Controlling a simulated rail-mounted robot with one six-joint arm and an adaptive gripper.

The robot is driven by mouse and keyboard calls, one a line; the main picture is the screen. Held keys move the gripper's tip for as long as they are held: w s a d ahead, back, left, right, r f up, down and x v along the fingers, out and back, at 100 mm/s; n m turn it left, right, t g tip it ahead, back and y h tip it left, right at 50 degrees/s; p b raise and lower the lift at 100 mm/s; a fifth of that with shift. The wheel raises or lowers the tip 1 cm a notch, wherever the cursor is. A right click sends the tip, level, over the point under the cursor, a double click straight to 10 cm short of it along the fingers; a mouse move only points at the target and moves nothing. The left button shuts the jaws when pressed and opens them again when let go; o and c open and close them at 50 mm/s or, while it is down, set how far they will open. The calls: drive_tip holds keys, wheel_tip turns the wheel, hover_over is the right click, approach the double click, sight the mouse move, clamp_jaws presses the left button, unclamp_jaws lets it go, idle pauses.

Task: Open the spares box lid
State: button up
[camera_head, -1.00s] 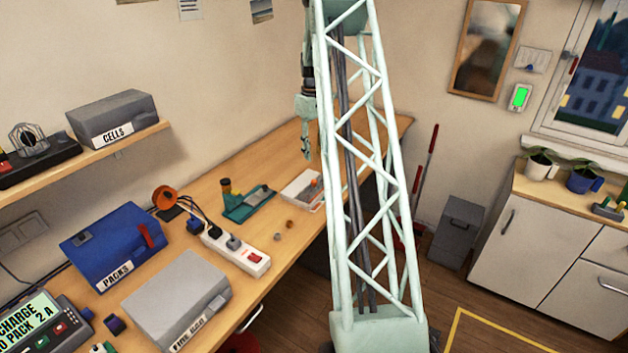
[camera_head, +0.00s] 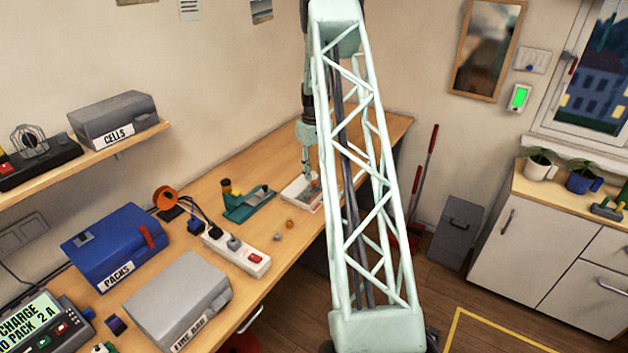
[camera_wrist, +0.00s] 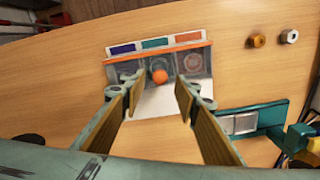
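The spares box is a white tray (camera_wrist: 166,105) with purple, teal and orange coloured panels along its far side in the wrist view. A see-through grey lid (camera_wrist: 190,62) with an orange edge strip appears to lie flat over its compartments. A round orange knob (camera_wrist: 159,76) sits on the lid's near side. The box (camera_head: 291,193) also shows on the bench in the head view, partly hidden by my arm. My gripper (camera_wrist: 160,90) is open and empty, its fingers either side of the knob in the picture. In the head view my gripper (camera_head: 306,166) is just above the box.
A teal fixture (camera_wrist: 262,118) stands close to the box's right in the wrist view. Two small nuts (camera_wrist: 257,41) lie beyond it on bare wood. A white power strip (camera_head: 237,250) and blue PACKS box (camera_head: 115,247) stand farther left in the head view.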

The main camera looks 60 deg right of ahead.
sight(314, 181)
drive_tip(key=shift+f, duration=1.9)
drive_tip(key=shift+c, duration=0.2)
